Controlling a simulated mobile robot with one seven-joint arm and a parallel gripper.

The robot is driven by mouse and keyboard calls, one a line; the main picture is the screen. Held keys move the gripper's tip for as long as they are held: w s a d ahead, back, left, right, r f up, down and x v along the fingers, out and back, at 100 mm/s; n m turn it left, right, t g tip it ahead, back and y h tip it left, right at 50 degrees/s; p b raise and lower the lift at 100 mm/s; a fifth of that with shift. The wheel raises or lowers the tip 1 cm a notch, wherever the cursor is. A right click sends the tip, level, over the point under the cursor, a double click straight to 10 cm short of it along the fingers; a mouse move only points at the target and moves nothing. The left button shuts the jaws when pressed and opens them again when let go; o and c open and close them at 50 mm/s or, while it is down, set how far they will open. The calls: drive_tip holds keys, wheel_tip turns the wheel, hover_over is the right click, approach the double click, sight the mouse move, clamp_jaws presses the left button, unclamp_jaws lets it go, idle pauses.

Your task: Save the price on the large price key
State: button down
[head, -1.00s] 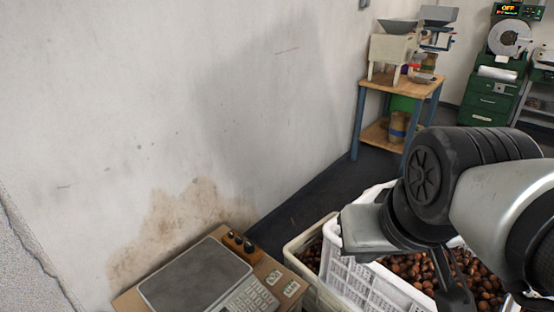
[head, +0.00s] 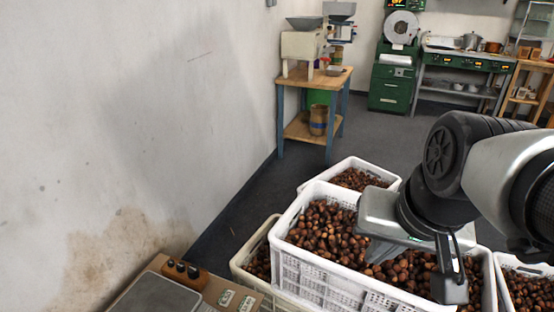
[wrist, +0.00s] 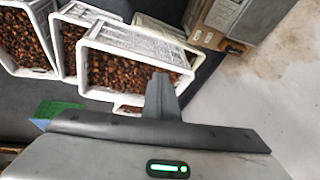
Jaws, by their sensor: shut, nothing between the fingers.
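The scale (head: 158,296) with its flat grey plate sits at the bottom left of the head view, cut off by the picture's edge. Its keypad, with the large price key, is out of the head view. In the wrist view part of the scale (wrist: 226,14) shows at the top right, and its keys cannot be made out. My gripper (head: 450,288) is shut and empty, in front of the chestnut crates and to the right of the scale. Its fingers also show in the wrist view (wrist: 162,95).
White crates (head: 330,292) full of chestnuts stand right of the scale's wooden table (head: 222,286). A small box with black knobs (head: 184,271) sits behind the scale. A wooden stand (head: 316,76) with machines and a green machine (head: 392,85) stand at the back. Dark floor lies between.

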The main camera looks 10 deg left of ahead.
drive_tip(key=w+a+f+m+g+y+p, duration=0.2)
drive_tip(key=w+a+f+m+g+y, duration=0.15)
drive_tip(key=w+a+f+m, duration=0.75)
drive_tip(key=w+a+f+m+g+y+p, duration=0.2)
drive_tip(key=w+a+f+m+y, duration=0.45)
drive_tip(key=a, duration=0.65)
drive_tip(key=a+f+m+p, duration=0.1)
drive_tip(key=a+f+m, duration=0.2)
drive_tip(key=f+m, duration=0.5)
drive_tip(key=a+f+m+t+y+p, duration=0.1)
drive_tip(key=a+f+m, duration=0.2)
drive_tip(key=f+m, duration=0.6)
drive_tip(key=s+a+f+m+t+y+p, duration=0.1)
drive_tip(key=a+f+m, duration=0.3)
drive_tip(key=f+m, duration=0.5)
wheel_tip(320, 180, down, 3)
drive_tip(key=shift+f, duration=0.1)
